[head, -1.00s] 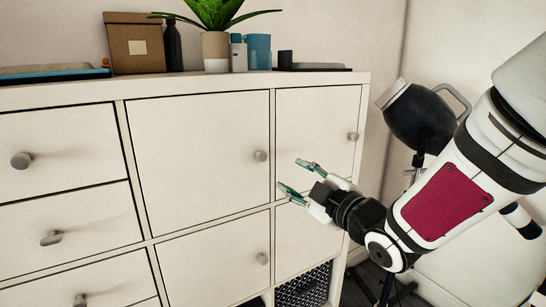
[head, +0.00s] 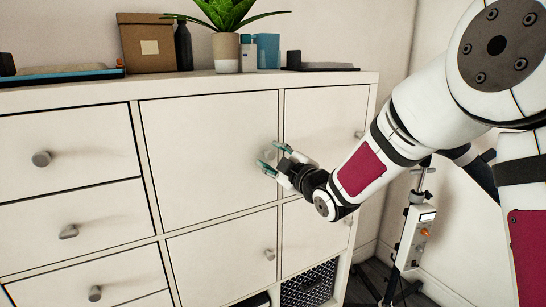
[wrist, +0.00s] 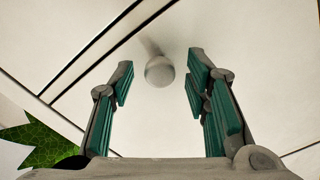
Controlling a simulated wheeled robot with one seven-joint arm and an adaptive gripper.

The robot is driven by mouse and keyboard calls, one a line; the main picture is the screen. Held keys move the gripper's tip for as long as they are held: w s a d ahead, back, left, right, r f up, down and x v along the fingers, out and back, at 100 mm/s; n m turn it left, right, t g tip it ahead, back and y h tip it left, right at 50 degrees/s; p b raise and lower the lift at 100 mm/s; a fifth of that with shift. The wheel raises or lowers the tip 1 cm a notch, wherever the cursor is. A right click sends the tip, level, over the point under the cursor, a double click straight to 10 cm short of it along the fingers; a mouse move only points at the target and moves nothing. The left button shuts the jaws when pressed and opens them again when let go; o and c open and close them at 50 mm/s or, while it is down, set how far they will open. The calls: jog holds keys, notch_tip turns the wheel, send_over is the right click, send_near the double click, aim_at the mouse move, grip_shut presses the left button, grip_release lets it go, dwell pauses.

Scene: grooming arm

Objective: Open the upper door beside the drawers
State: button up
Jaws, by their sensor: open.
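The upper door (head: 205,155) beside the drawers is a plain white panel and is closed. Its round grey knob (wrist: 160,72) sits ahead of my fingertips in the wrist view, between the lines of the two fingers. In the head view my gripper (head: 271,157) is at the door's right edge and partly covers the knob. My gripper is open, with teal finger pads on both sides and nothing between them. The wrist view shows the knob beyond the tips, with no visible contact.
Drawers with grey knobs (head: 41,159) are on the left. Another closed door (head: 325,125) is to the right, and a lower door (head: 220,255) is below. A potted plant (head: 227,50) and a brown box (head: 147,42) stand on top. A stand (head: 412,235) is at the right.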

jog(key=shift+w+a, duration=0.1)
jog(key=shift+c, duration=0.6)
grip_shut()
